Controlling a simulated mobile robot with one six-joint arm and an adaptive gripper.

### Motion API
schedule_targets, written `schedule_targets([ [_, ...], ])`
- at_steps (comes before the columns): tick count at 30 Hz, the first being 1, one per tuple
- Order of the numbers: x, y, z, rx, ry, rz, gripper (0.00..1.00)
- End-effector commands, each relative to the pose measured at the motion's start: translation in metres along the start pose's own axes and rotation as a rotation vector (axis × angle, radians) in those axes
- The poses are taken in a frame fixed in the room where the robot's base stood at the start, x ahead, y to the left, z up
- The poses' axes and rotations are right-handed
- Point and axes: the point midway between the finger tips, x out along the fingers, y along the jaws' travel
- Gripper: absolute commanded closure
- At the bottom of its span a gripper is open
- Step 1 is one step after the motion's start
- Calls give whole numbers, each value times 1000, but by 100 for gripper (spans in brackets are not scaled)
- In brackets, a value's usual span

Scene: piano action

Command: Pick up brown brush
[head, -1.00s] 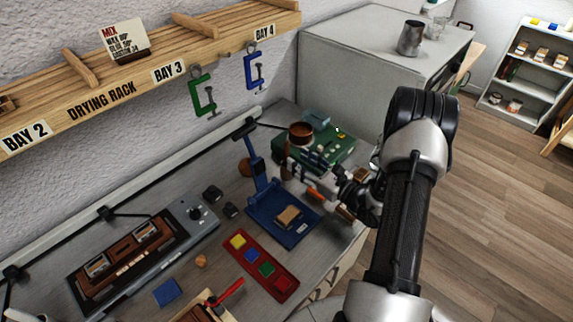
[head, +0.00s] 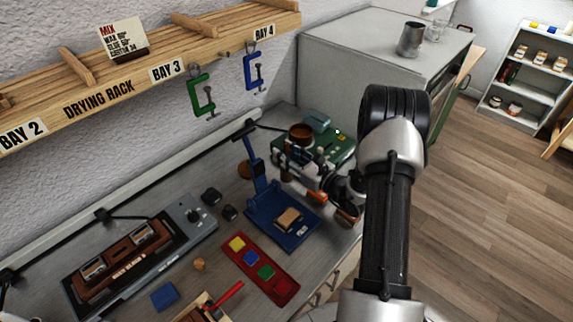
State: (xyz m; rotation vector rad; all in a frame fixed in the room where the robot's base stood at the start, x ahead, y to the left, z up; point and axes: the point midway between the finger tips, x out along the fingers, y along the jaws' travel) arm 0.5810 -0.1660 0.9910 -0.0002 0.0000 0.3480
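My gripper (head: 303,164) is over the front of the green glue station (head: 343,146) at the back right of the bench. It is small and partly hidden by my wrist, so its opening does not show. I cannot clearly pick out a brown brush. Small brown and orange pieces beside the gripper and wrist are too small to tell apart from the arm. A brown round pot (head: 301,134) sits on the green station, just behind the gripper.
A blue stand (head: 284,226) with a tan block is just in front of the gripper. A red tray (head: 261,269) with coloured squares and a grey device (head: 190,214) lie nearer. Clamps (head: 201,96) hang from the drying rack (head: 190,62) above. A grey cabinet (head: 350,75) stands behind.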

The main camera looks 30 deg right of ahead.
Motion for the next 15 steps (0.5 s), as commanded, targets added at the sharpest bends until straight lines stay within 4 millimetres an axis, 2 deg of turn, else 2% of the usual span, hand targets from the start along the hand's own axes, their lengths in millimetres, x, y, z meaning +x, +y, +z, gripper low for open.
schedule_targets([
  [1, 0, 0, 0, 0, 0, 0, 75],
  [11, 0, 0, 0, 0, 0, 0, 97],
  [15, 0, 0, 0, 0, 0, 0, 98],
])
